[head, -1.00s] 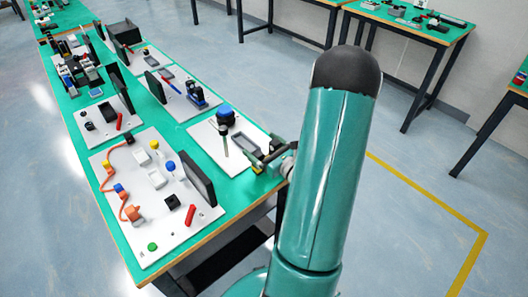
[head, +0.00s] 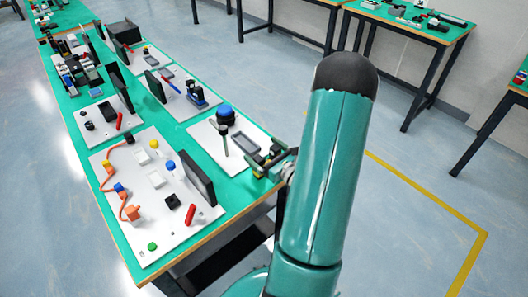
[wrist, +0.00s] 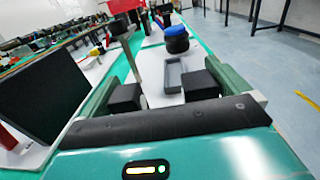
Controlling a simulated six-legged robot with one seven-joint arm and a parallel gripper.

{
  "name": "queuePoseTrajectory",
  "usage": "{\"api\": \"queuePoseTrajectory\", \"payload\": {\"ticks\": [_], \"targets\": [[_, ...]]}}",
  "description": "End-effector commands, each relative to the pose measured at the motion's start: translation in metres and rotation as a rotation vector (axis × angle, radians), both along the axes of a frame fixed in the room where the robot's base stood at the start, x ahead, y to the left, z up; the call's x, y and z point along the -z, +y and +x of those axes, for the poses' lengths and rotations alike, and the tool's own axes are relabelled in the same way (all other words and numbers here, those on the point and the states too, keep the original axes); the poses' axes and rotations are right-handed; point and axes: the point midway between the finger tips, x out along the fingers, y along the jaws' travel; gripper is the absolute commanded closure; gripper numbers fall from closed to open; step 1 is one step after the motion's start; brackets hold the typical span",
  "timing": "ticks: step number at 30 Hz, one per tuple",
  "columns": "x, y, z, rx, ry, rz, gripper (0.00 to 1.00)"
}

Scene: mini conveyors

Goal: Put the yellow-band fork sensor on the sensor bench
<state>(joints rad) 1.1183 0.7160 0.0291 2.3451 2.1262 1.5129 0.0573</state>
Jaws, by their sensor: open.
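My gripper (head: 268,165) is at the right edge of the near green table, by a white board (head: 205,133). In the wrist view its two black finger pads (wrist: 163,93) stand wide apart with nothing between them. A grey rectangular tray (wrist: 172,76) lies on the board beyond the pads; it also shows in the head view (head: 246,143). I cannot make out a fork sensor with a yellow band in either view. I cannot tell which table is the sensor bench.
A blue-topped black knob (head: 225,115) and a slim upright post (head: 223,140) stand on the board. A dark upright panel (head: 198,178) is to the left, with a red cylinder (head: 190,214) near it. Other green tables (head: 420,28) stand at the back right, across open floor.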

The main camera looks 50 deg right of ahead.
Motion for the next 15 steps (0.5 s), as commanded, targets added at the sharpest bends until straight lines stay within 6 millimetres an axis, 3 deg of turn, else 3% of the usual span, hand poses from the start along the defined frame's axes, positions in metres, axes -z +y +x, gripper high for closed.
{"api": "queuePoseTrajectory", "payload": {"ticks": [15], "targets": [[0.001,0.007,-0.101,0.005,0.002,0.001,0.00]]}}
